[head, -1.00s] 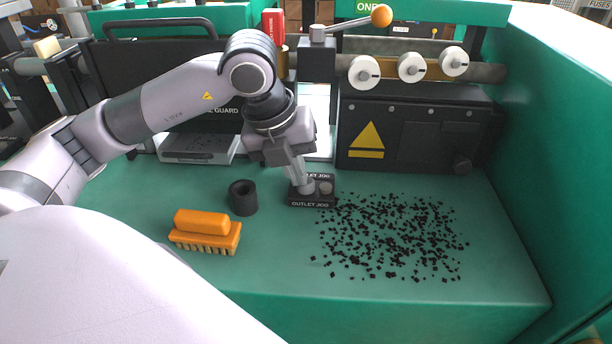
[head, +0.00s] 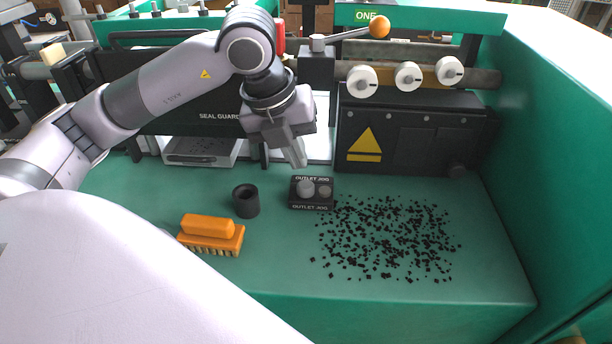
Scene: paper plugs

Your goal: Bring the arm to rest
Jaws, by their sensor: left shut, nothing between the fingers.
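My left gripper (head: 299,163) is shut and empty. Its fingertips point down, a little above and behind the black outlet jog box (head: 311,205), and look apart from it. My left arm comes in from the left and bends down over the table. My right gripper is not in view.
An orange brush (head: 210,235) and a black cup (head: 245,201) stand left of the box. Many black paper plugs (head: 385,240) lie scattered to its right. A black machine housing (head: 415,135) stands behind, with a green wall (head: 545,150) at right.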

